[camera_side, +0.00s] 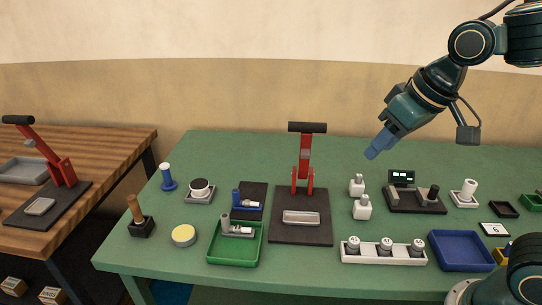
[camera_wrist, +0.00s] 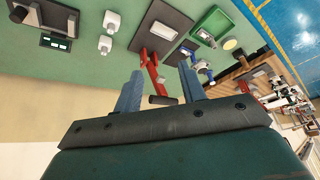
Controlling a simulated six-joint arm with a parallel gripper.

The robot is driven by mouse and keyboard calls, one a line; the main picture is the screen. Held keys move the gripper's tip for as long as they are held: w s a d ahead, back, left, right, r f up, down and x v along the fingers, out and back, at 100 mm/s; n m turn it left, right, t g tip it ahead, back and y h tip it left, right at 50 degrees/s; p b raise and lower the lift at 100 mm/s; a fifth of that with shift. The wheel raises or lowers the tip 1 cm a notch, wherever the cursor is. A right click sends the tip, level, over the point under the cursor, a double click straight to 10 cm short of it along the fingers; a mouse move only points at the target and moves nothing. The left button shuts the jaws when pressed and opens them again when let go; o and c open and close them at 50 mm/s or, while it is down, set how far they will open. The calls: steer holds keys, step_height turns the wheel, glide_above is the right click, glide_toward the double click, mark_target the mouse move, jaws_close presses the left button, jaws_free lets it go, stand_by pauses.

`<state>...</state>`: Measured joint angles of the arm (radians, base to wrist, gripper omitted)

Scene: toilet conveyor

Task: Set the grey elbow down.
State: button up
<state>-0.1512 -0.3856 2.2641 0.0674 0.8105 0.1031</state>
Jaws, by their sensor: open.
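A grey elbow-shaped piece (camera_side: 236,231), with a short upright part and a lying part, is in the green tray (camera_side: 233,258), toward its back left. The wrist view also shows a grey piece (camera_wrist: 206,36) at the tray's edge, small and hard to make out. My gripper (camera_side: 379,146) is raised well above the table, to the right of the red lever press (camera_side: 304,165) in the side view. In the wrist view its blue fingers (camera_wrist: 160,90) are spread apart with nothing between them. The gripper is open and far from the grey elbow.
A similar blue piece (camera_side: 247,205) lies on a black pad behind the tray. A white rack (camera_side: 384,257) with several fittings and an empty blue tray (camera_side: 461,252) stand at the front right. White bottles (camera_side: 362,208) stand behind the rack.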

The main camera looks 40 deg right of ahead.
steer(key=s+d+f, duration=0.2)
steer(key=s+d, duration=0.1)
steer(key=s, duration=0.7)
steer(key=shift+s, duration=0.2)
